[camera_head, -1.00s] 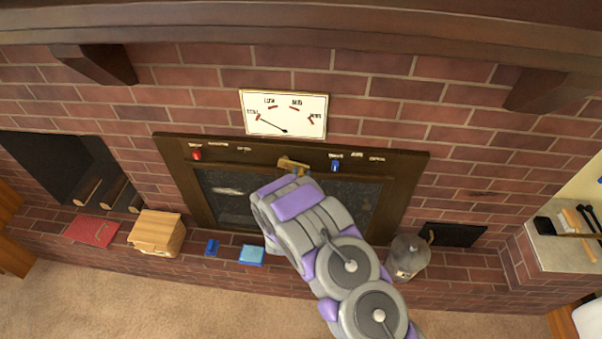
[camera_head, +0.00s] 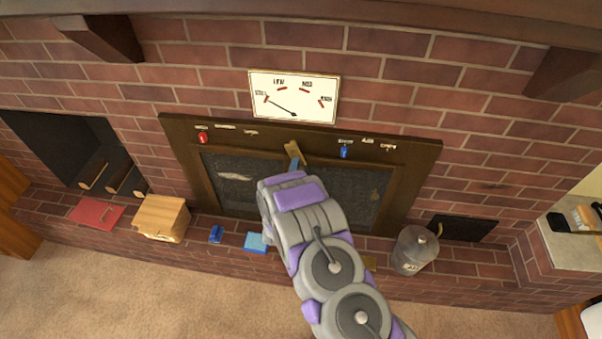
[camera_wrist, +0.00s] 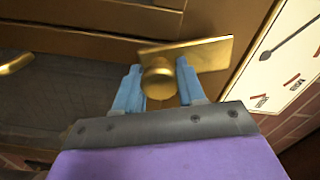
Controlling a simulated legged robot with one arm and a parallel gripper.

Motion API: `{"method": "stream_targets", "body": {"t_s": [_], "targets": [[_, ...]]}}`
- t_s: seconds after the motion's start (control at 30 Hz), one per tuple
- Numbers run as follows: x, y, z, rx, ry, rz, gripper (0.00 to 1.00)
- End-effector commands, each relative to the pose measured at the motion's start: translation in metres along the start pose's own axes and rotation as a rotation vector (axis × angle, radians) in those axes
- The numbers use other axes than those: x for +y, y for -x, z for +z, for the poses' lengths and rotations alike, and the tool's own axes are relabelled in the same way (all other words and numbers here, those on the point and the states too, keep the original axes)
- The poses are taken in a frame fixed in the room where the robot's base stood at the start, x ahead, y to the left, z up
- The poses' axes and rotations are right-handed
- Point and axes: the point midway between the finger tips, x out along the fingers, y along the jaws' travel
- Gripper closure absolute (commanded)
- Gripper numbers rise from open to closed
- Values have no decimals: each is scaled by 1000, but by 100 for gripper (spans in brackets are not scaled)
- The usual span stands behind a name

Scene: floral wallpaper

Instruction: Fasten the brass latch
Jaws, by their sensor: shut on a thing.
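The brass latch (camera_head: 294,151) is at the top middle of the dark fireplace door frame (camera_head: 236,138). In the head view its bar stands at a steep slant. In the wrist view the latch (camera_wrist: 208,53) shows as a flat brass plate with a round knob (camera_wrist: 158,83). My gripper (camera_wrist: 159,80) has its blue fingers on either side of the knob and is shut on it. In the head view my gripper (camera_head: 293,167) is just below the latch, and my wrist hides part of the door glass.
A gauge (camera_head: 294,97) hangs above the frame, with red (camera_head: 203,137) and blue (camera_head: 344,151) knobs below it. On the hearth are a red folder (camera_head: 97,212), wooden box (camera_head: 161,217), blue items (camera_head: 256,242) and metal canister (camera_head: 413,250). Another brass piece (camera_wrist: 14,64) shows left.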

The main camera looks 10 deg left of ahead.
Motion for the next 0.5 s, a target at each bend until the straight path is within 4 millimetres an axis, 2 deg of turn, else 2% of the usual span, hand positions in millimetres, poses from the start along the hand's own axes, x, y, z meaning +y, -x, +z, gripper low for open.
{"method": "stream_targets", "body": {"t_s": [0.07, 0.5], "targets": [[6, 0, 6, 1, -66, 2, 100], [5, 0, 21, 0, -323, 9, 100]]}}
